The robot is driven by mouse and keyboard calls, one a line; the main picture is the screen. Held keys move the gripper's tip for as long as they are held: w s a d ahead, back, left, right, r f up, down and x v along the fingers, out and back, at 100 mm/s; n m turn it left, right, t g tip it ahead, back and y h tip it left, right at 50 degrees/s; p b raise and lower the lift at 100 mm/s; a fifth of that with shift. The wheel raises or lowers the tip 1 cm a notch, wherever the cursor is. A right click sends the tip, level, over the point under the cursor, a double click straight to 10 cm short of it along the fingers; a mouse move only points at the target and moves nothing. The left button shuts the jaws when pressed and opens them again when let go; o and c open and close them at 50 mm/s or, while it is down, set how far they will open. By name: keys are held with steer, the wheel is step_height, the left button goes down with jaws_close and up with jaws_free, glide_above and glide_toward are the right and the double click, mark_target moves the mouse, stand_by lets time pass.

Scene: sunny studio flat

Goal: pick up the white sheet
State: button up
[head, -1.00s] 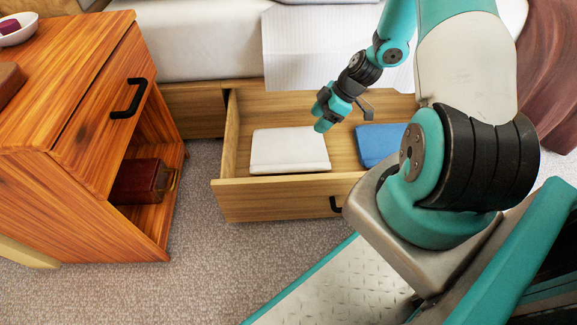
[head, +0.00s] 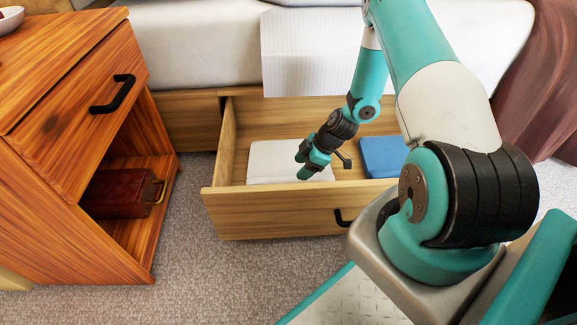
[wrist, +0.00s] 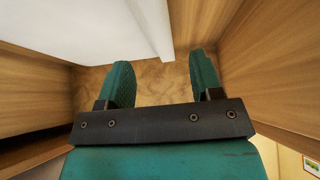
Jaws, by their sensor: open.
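The white sheet (head: 265,160) is a flat folded rectangle lying in the left part of the open wooden drawer (head: 262,211). My gripper (head: 302,166) is over the sheet's right part in the head view, fingers pointing down, and hides some of it. In the wrist view the gripper (wrist: 160,62) shows two green fingers spread apart with nothing between them. A white surface with a straight edge, seemingly the sheet (wrist: 70,22), fills the upper left there, beyond the left finger. Whether a finger touches it I cannot tell.
A folded blue cloth (head: 382,155) lies to the right in the same drawer. The drawer's wooden walls stand close around my gripper. An orange wooden nightstand (head: 65,110) stands at the left, with a dark red box (head: 118,194) on its shelf. The bed (head: 190,45) is behind.

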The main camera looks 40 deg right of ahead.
mark_target(291, 177)
steer(key=b+x, duration=0.4)
steer(key=shift+f, duration=0.25)
steer(key=shift+w+a+f, duration=0.2)
steer(key=shift+f, duration=0.05)
steer(key=shift+r, duration=0.1)
steer(key=shift+c, duration=0.2)
jaws_close()
